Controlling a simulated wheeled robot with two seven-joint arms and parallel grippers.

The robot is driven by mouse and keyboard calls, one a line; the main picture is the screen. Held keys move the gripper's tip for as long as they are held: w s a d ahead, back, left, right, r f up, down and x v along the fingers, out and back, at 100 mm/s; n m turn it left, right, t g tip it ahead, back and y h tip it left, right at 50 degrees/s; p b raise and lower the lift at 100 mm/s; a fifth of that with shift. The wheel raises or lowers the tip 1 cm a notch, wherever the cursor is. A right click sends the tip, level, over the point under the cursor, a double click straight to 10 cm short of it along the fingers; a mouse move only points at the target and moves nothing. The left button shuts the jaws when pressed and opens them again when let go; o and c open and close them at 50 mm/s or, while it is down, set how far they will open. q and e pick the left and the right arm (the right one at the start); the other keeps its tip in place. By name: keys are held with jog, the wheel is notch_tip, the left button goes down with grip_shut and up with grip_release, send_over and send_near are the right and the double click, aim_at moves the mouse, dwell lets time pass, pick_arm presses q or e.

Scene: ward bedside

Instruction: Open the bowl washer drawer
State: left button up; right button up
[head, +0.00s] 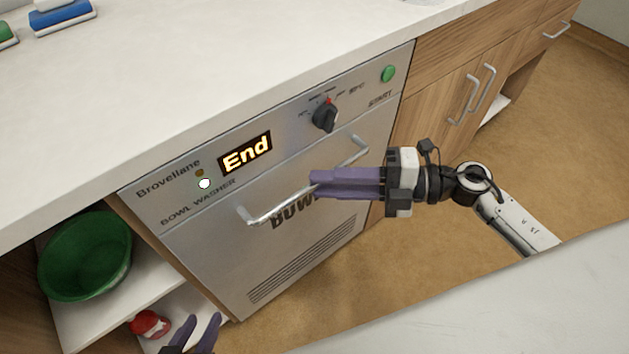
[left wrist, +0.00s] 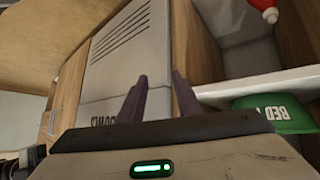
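The bowl washer (head: 210,250) is a steel front under the counter, with an "End" display (head: 245,153), a black knob (head: 325,116) and a green start button (head: 388,73). Its drawer front looks flush below the panel. The bar handle (head: 275,213) slants across it. My right gripper (head: 314,184) overlaps the middle of the handle with its purple fingertips. The fingers look close together, and whether they grip the bar is hidden. My left gripper (head: 196,333) is open and empty, low at the bottom edge. In the left wrist view the washer's vented front (left wrist: 120,45) lies beyond its fingers (left wrist: 160,92).
A green basin (head: 85,258) and a red-and-white item (head: 150,323) are on open shelves left of the washer. Wooden cupboards (head: 440,95) stand to the right. Blue (head: 60,15) and green items lie on the white counter (head: 200,85). Floor before the washer shows clear.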

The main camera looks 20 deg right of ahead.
jog(key=shift+x, duration=1.4)
grip_shut()
jog(key=shift+d, duration=0.1)
